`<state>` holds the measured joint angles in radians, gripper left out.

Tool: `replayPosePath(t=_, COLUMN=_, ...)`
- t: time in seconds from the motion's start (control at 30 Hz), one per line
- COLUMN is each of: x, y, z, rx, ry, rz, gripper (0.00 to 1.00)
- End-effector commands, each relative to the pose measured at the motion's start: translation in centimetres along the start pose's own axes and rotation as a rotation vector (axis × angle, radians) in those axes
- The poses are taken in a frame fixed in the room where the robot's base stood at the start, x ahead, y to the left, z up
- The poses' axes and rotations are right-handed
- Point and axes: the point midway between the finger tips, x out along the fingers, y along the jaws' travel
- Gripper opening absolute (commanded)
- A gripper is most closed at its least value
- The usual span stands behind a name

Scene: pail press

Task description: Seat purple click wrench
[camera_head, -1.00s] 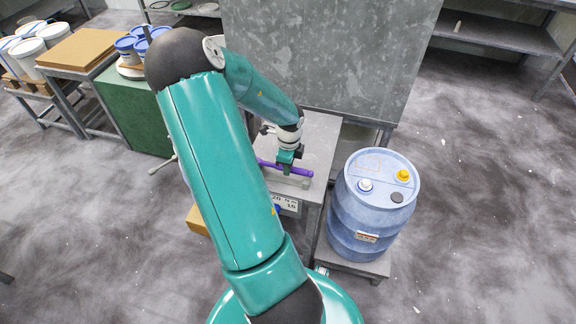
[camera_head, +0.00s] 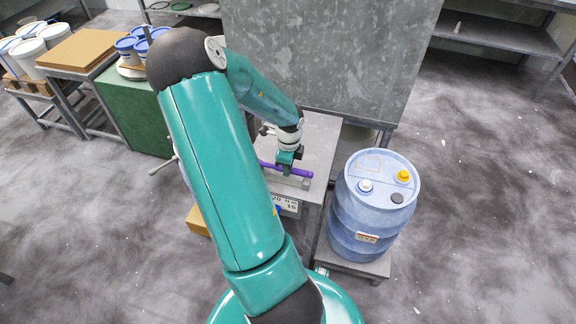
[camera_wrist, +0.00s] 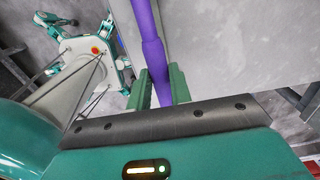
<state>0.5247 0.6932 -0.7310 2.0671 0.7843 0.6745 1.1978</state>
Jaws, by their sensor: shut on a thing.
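The purple click wrench (camera_head: 298,173) lies roughly level, left to right, over a small grey table (camera_head: 318,140). My gripper (camera_head: 285,160) points down and is shut on the wrench at its middle. In the wrist view the purple shaft (camera_wrist: 150,50) passes between the two green fingers of my gripper (camera_wrist: 158,88). A grey block (camera_head: 292,183) sits just under and in front of the wrench in the head view. I cannot tell whether the wrench touches it. The wrench's left end is hidden behind my arm.
A blue drum (camera_head: 370,215) with white, yellow and black caps stands on a low stand right of the table. A tall grey metal panel (camera_head: 325,55) rises behind the table. A sign (camera_head: 287,206) hangs on the table's front. Pails (camera_head: 140,45) stand at the upper left.

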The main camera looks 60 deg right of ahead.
Motion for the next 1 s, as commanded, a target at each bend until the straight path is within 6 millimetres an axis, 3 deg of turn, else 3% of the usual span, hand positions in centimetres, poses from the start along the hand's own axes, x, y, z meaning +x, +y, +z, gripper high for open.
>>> replayPosePath(t=0.33, x=0.63, y=-0.08, z=-0.04, rx=0.001, ry=-0.001, rz=-0.002, gripper=0.0)
replayPosePath(t=1.0, x=0.01, y=-0.05, z=0.01, rx=0.0, ry=0.0, rz=-0.001, gripper=0.0)
